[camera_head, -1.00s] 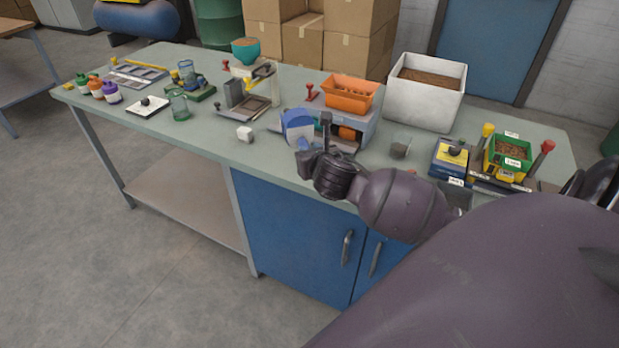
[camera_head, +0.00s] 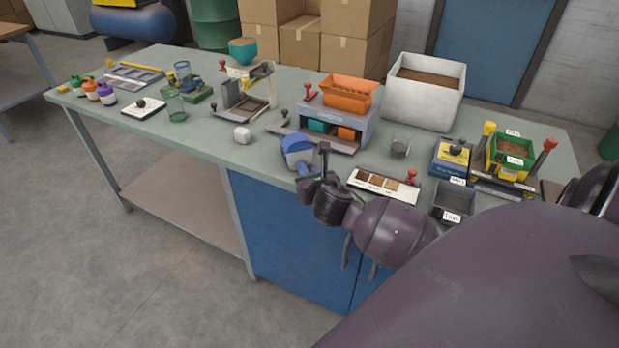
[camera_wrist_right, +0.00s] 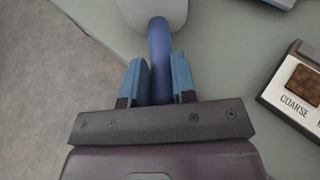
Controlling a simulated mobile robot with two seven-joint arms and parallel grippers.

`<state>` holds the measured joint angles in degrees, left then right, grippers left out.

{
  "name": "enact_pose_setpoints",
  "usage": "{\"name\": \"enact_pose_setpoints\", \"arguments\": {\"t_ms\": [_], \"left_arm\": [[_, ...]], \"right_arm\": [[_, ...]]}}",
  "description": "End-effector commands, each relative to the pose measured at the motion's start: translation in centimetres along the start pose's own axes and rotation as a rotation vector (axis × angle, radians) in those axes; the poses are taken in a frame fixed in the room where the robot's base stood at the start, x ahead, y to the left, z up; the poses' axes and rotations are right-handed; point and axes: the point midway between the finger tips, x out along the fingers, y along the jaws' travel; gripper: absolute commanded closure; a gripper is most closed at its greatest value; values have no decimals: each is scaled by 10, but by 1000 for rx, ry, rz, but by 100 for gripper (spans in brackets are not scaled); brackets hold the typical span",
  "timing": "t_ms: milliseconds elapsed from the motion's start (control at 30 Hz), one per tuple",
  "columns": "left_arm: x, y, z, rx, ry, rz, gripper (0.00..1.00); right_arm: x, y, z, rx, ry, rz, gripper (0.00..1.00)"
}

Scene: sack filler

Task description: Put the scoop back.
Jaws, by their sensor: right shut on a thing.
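The scoop (camera_head: 297,149) has a blue and pale grey head and a blue handle. My right gripper (camera_head: 312,181) is shut on its handle at the table's front edge. In the right wrist view the blue handle (camera_wrist_right: 160,50) runs between the two blue fingertips of the right gripper (camera_wrist_right: 160,80), and the grey head lies beyond them at the top. The scoop's head is over the table top near its front edge; I cannot tell whether it touches it. My left gripper is not in view.
A machine with an orange hopper (camera_head: 348,92) stands behind the scoop. A sample strip (camera_head: 384,185) with a red knob lies to its right, next to a dark tray (camera_head: 454,202). A white bin (camera_head: 424,92) stands at the back.

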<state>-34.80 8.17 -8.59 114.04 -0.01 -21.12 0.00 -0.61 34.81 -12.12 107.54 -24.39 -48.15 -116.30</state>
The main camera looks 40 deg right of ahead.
Motion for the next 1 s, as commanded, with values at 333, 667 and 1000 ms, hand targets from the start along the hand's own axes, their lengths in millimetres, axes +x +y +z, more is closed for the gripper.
{"name": "enact_pose_setpoints", "arguments": {"t_ms": [333,667,1000], "left_arm": [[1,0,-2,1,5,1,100],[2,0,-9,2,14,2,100],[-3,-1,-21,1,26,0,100]], "right_arm": [[0,0,0,0,0,0,49],[-14,0,2,-1,-1,0,49],[-78,0,2,-1,-1,1,49]]}}
